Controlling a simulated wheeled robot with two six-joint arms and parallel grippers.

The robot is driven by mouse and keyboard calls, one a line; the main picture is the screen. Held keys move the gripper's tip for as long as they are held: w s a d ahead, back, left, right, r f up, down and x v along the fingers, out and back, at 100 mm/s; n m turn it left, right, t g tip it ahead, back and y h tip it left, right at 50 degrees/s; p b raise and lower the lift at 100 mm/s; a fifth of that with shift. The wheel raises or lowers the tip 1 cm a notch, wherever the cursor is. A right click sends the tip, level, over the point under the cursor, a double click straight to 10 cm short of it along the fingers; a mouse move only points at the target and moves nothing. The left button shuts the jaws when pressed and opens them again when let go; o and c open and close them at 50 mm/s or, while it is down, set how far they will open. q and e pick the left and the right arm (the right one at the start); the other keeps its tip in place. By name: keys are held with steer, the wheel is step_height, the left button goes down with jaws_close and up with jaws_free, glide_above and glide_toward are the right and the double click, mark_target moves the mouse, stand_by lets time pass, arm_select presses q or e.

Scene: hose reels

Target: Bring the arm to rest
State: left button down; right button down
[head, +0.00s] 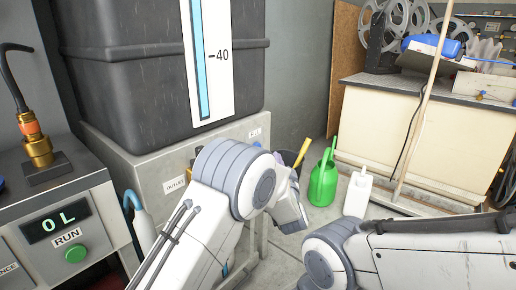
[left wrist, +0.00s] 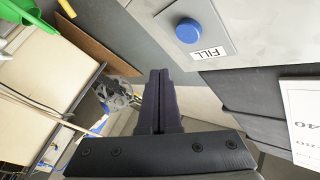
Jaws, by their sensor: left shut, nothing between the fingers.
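My left arm reaches in from the bottom of the head view and bends at a grey-ringed joint in front of the grey cabinet (head: 150,165). In the left wrist view my left gripper (left wrist: 161,85) has its two dark fingers pressed together, with nothing between them. The fingers point into free space, apart from the panel with the blue button (left wrist: 188,31) and FILL label (left wrist: 207,53). In the head view its fingertips are hard to make out. My right arm lies at the lower right of the head view; its gripper does not show.
A dark tank (head: 150,80) with a level gauge (head: 211,55) stands on the cabinet. A console with a RUN button (head: 75,254) is at left. A green watering can (head: 323,183) and white bottle (head: 357,194) stand on the floor before a workbench (head: 420,135).

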stand_by(0.3)
arm_select(q)
steer(key=s+a+f+n+g+h, duration=0.2)
steer(key=s+a+f+g+h, duration=0.2)
steer(key=s+a+f+g, duration=0.45)
steer(key=s+a+f+n+g, duration=0.1)
steer(key=s+a+g, duration=0.25)
steer(key=s, duration=0.55)
steer(key=s+a+f+n+g+y, duration=0.15)
steer(key=s+a, duration=0.25)
steer(key=s, duration=0.4)
steer(key=s+a+f+n+g+h, duration=0.1)
steer(key=s+a+f+g, duration=0.2)
steer(key=s, duration=0.6)
steer(key=s+d+r+m+g+p, duration=0.3)
steer(key=s+d+r+m+p, duration=0.45)
steer(key=s+d+r, duration=0.75)
step_height(320, 180, up, 38)
steer(key=w+a+p, duration=0.1)
steer(key=w+p, duration=0.1)
steer(key=p, duration=3.6)
steer(key=shift+a, duration=0.3)
